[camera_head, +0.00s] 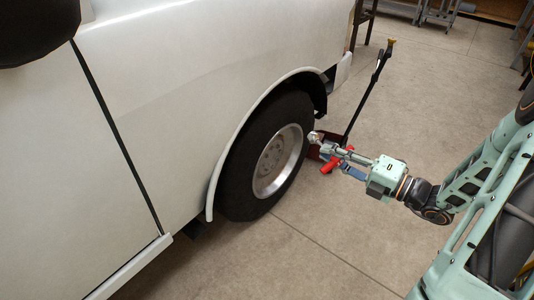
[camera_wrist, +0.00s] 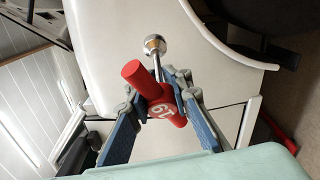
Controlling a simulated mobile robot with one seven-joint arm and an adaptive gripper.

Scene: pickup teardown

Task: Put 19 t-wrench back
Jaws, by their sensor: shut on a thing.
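The t-wrench (camera_wrist: 133,74) has a red T handle marked 19 and a metal shaft ending in a round silver socket. In the wrist view my gripper (camera_wrist: 160,103) is shut on the red handle, with the socket pointing away from me. In the head view my gripper (camera_head: 337,162) holds the t-wrench (camera_head: 328,167) beside the truck's wheel (camera_head: 277,160). The socket end is close to the wheel's outer side; I cannot tell if it touches. No holder for the wrench can be made out.
The white truck (camera_head: 160,90) fills the left side. A floor jack with a long upright handle (camera_head: 367,90) stands just behind my gripper. The concrete floor (camera_head: 310,245) in front of the wheel is clear. Stands and shelving (camera_head: 440,12) are at the back right.

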